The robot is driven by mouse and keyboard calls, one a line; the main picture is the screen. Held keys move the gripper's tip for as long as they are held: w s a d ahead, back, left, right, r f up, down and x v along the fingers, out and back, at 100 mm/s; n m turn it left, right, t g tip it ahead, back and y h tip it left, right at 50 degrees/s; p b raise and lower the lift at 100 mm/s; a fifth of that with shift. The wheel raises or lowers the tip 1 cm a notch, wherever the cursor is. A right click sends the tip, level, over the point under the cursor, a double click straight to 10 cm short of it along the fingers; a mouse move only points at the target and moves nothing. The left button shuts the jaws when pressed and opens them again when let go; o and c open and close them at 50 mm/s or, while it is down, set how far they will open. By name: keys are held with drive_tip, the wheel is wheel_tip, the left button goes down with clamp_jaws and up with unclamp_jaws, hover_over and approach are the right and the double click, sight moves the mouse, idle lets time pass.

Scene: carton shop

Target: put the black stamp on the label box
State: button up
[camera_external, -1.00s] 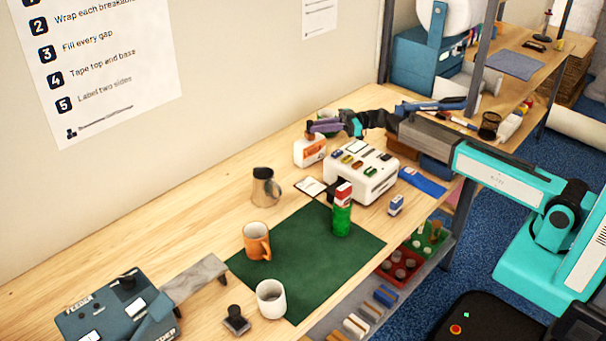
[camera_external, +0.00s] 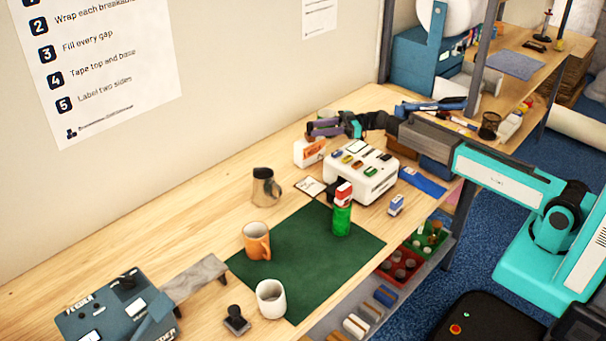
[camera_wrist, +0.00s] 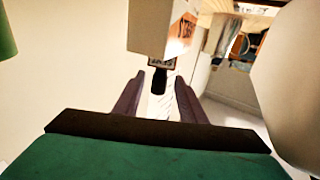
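The label box, a small white carton with an orange label (camera_external: 309,152), stands on the table near the wall. It fills the top middle of the wrist view (camera_wrist: 155,25), which looks upside down. A small black stamp (camera_wrist: 160,78) with a grey lettered end meets the box there. My gripper (camera_wrist: 161,80) is open, with purple fingers either side of the stamp and gaps showing. In the external view my gripper (camera_external: 312,128) is just above the box and hides the stamp there. Another black stamp (camera_external: 236,320) stands on the table's near edge.
A white machine with coloured pieces on top (camera_external: 361,176) stands right of the box. A metal pitcher (camera_external: 265,187) is to the left. A green mat (camera_external: 310,270) holds an orange mug, a white cup and a green can.

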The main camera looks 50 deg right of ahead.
drive_tip(key=shift+r+p, duration=0.2)
drive_tip(key=shift+p, duration=0.2)
drive_tip(key=b+v, duration=0.2)
drive_tip(key=v, duration=0.5)
drive_tip(key=shift+s+d+b, duration=0.15)
drive_tip(key=shift+d+b, duration=0.05)
drive_tip(key=shift+b, duration=0.1)
idle(0.4)
